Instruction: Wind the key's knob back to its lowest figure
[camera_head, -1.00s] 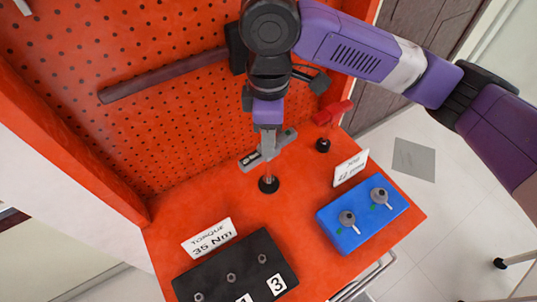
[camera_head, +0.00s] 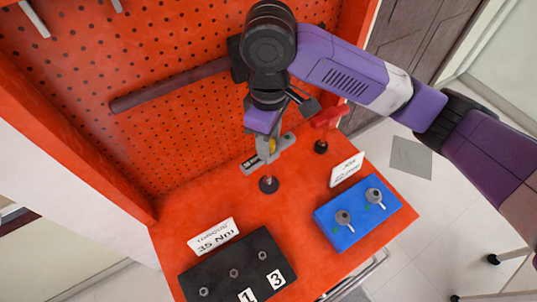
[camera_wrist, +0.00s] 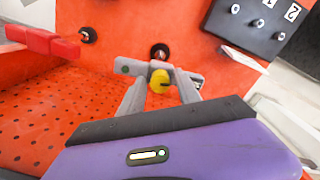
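The key is a grey T-shaped tool with a labelled bar (camera_head: 251,163) across its top. It stands upright above a dark round holder (camera_head: 268,184) on the orange bench. Its yellow knob (camera_wrist: 160,81) sits at the middle of the bar and shows partly in the head view (camera_head: 272,145). My gripper (camera_wrist: 162,73) is over the bar, with one grey finger on each side of the knob. A narrow gap seems to show between the fingers and the knob, so it looks open around it. The figures on the bar are too small to read.
A red-handled tool (camera_head: 328,117) stands to the right of the key. A blue block (camera_head: 358,219) with two fittings is at the right front. A black numbered block (camera_head: 213,277) and a "35 Nm" sign (camera_head: 215,238) are at the left front. A perforated orange panel (camera_head: 150,145) rises behind.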

